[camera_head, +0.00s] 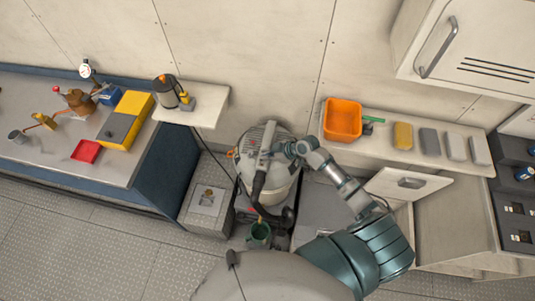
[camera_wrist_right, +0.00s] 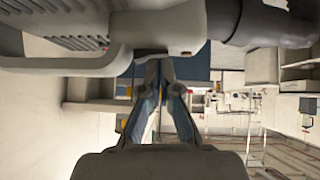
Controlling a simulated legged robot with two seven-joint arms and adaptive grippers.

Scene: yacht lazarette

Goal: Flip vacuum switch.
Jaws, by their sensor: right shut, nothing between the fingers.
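The vacuum (camera_head: 284,184) is a grey-white canister with a vented top and a dark hose, standing upright between two counters in the head view. In the right wrist view its pale housing (camera_wrist_right: 75,22), with vent slots, fills the top. My right gripper (camera_head: 277,149) reaches in from the right to the vacuum's top. In the wrist view its two fingers (camera_wrist_right: 158,62) are together and empty, with the tips close under the housing; I cannot tell if they touch it. I cannot make out the switch. My left gripper is not in view.
An orange bin (camera_head: 342,120) and several sponge-like blocks lie on the right shelf. A yellow-and-grey box (camera_head: 126,119) and a red tray (camera_head: 86,151) sit on the left bench. A small shelf (camera_head: 207,108) juts out left of the vacuum. A green cup (camera_head: 259,234) stands in front.

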